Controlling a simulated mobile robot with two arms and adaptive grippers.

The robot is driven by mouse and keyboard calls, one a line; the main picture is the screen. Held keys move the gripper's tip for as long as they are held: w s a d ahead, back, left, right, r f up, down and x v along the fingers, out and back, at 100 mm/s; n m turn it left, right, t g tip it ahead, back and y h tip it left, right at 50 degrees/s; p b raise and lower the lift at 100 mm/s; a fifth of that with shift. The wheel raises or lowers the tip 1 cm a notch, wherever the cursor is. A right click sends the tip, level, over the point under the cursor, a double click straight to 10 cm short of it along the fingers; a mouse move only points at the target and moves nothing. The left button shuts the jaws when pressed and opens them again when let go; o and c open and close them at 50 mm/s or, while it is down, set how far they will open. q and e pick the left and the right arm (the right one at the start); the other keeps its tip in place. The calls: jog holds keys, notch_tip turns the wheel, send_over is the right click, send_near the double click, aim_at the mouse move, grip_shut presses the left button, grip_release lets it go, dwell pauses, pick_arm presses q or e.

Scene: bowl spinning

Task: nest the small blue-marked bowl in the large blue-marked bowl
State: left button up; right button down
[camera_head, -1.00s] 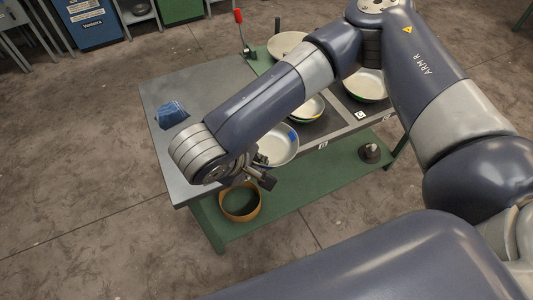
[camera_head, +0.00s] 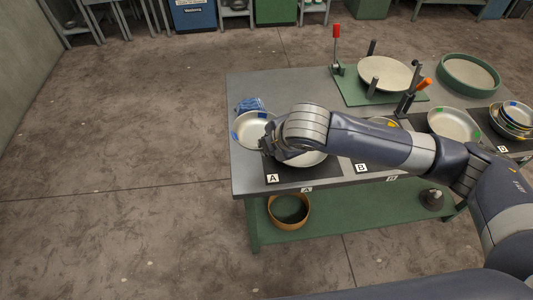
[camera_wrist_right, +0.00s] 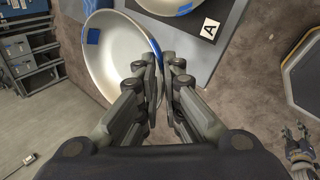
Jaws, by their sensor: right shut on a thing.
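My right gripper (camera_head: 268,146) is shut on the rim of a blue-marked bowl (camera_head: 247,128), which looks the smaller of the two. The wrist view shows the jaws (camera_wrist_right: 163,75) pinching the rim of this pale bowl (camera_wrist_right: 115,55), with blue patches. It is tilted and empty, at the left end of the table. A second pale bowl (camera_head: 308,159), apparently the large one, sits on dark mat A, partly hidden by my right arm. Its blue-marked edge (camera_wrist_right: 180,8) shows in the wrist view. What seems to be my left gripper (camera_wrist_right: 300,150) is small at the lower right there.
A blue cloth (camera_head: 250,104) lies behind the held bowl. Mat B is partly under my arm. A pale bowl (camera_head: 453,124) and a nested stack (camera_head: 515,117) stand farther right. A green stand with a round plate (camera_head: 388,73) is at the back.

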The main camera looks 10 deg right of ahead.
jog(key=w+d+f+n+g+y, duration=0.1)
jog(key=w+d+f+n+y, duration=0.15)
jog(key=w+d, duration=0.3)
jog(key=n+g, duration=0.1)
jog(key=n, duration=0.3)
send_over(324, 155)
jog(key=w+a, duration=0.1)
notch_tip(324, 155, down, 3)
jog(key=shift+w+a+f+b, duration=0.1)
jog(key=shift+a+f+b, duration=0.05)
jog(key=shift+f+b, duration=1.25)
jog(key=shift+w+a+f+b, duration=0.1)
jog(key=shift+f+b, duration=0.75)
jog(key=shift+f, duration=1)
jog(key=shift+f, duration=0.35)
jog(key=c, duration=2.2)
grip_release()
jog(key=shift+b, duration=0.3)
jog(key=shift+o, duration=0.3)
jog(key=shift+s+d+r, duration=0.1)
jog(key=shift+r, duration=0.05)
jog(key=shift+p+v, duration=1.1)
jog(key=shift+v, duration=0.35)
